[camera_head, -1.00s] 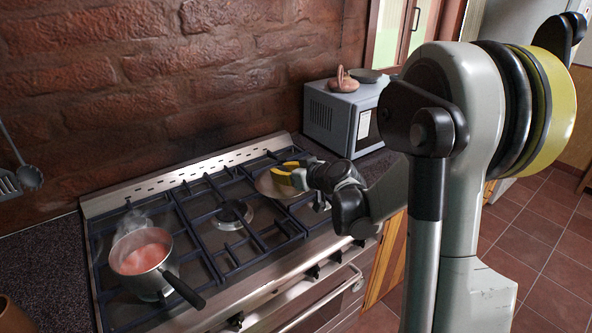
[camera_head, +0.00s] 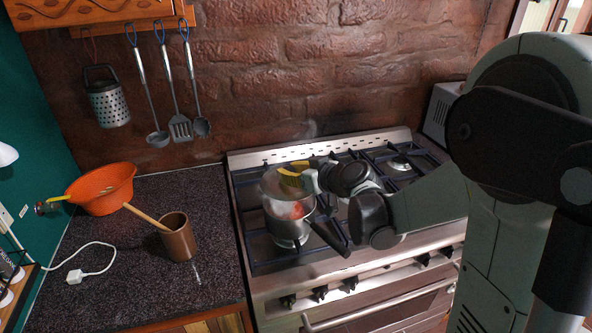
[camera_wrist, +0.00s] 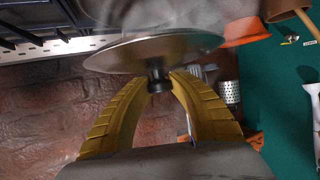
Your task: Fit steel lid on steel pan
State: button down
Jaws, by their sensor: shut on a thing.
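The steel pan (camera_head: 284,229) stands on the front left of the hob, with red contents and its dark handle pointing to the lower right. The steel lid (camera_head: 271,186) is held just above the pan, over its back left part in the picture. Red contents still show below the lid's edge. My gripper (camera_head: 293,178) has yellow fingers shut on the lid's knob. In the wrist view the black knob (camera_wrist: 158,80) sits between the fingertips, and the lid's disc (camera_wrist: 130,54) spreads beyond them. The exact gap between lid and pan is unclear.
The steel gas hob (camera_head: 262,267) has dark grates. An orange colander (camera_head: 100,190) and a brown pot (camera_head: 178,240) with a wooden spoon stand on the dark worktop to the left. Utensils (camera_head: 180,128) hang on the brick wall. The worktop's front is mostly clear.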

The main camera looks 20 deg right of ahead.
jog(key=shift+a, duration=0.2)
jog(key=shift+d+f+b, duration=0.15)
jog(key=shift+f+b, duration=0.5)
jog(key=shift+f, duration=0.15)
jog(key=shift+f+b, duration=1.65)
jog(key=shift+f, duration=0.45)
jog(key=shift+s+f+b, duration=0.1)
jog(key=shift+f+b, duration=0.4)
jog(key=shift+b, duration=0.2)
jog(key=c, duration=1.1)
grip_release()
jog(key=shift+c, duration=0.2)
jog(key=v, duration=1.1)
jog(key=shift+s+d+r, duration=0.15)
jog(key=shift+s+d, duration=0.05)
jog(key=shift+s, duration=0.1)
